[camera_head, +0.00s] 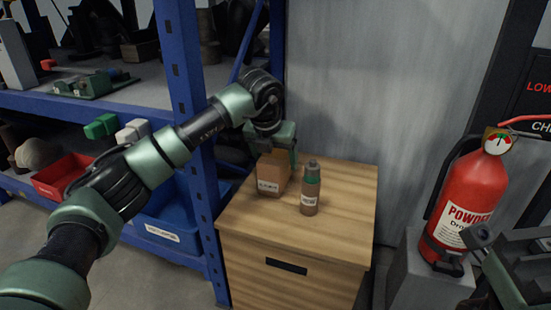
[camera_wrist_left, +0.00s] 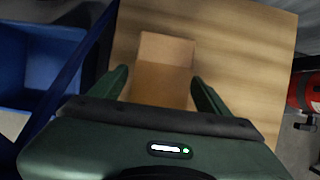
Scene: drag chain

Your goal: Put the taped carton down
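The taped carton (camera_head: 271,173) is a small brown box with a white label, standing upright on the left part of the wooden cabinet top (camera_head: 345,190). My left gripper (camera_head: 275,150) is above and around its upper part. In the left wrist view, the carton (camera_wrist_left: 162,78) lies between the two fingers of my left gripper (camera_wrist_left: 160,75), with a narrow strip of wood showing beside it. The fingers look apart from its sides. The head view hides part of the carton behind the gripper. My right gripper (camera_head: 512,268) is partly in view at the lower right, its fingers unclear.
A brown bottle with a green band (camera_head: 310,188) stands just right of the carton. A blue shelf post (camera_head: 190,130) rises left of the cabinet, with a blue bin (camera_head: 165,220) below. A red extinguisher (camera_head: 467,200) stands at right. The cabinet top's right side is clear.

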